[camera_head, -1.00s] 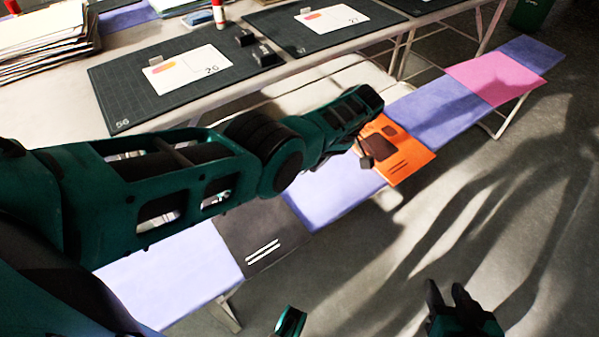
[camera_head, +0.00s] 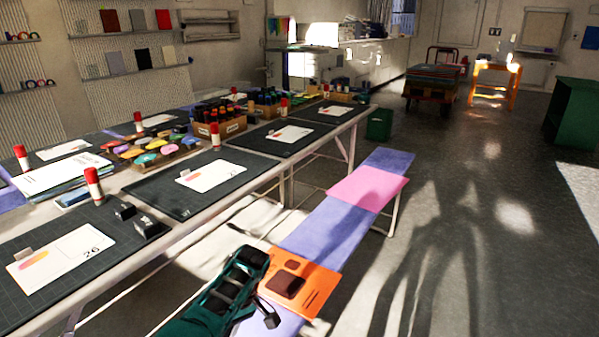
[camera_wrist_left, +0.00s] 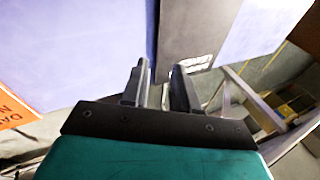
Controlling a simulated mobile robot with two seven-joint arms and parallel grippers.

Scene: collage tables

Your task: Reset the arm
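My left arm comes in at the bottom of the head view, over the long bench. My right gripper is not in view.
The bench has a lilac surface (camera_head: 325,230), a pink section (camera_head: 367,188) and an orange sheet (camera_head: 312,289). Work tables with dark mats (camera_head: 160,187), cards and red-capped glue sticks stand left. A green bin (camera_head: 379,124) stands beyond. Floor right is open.

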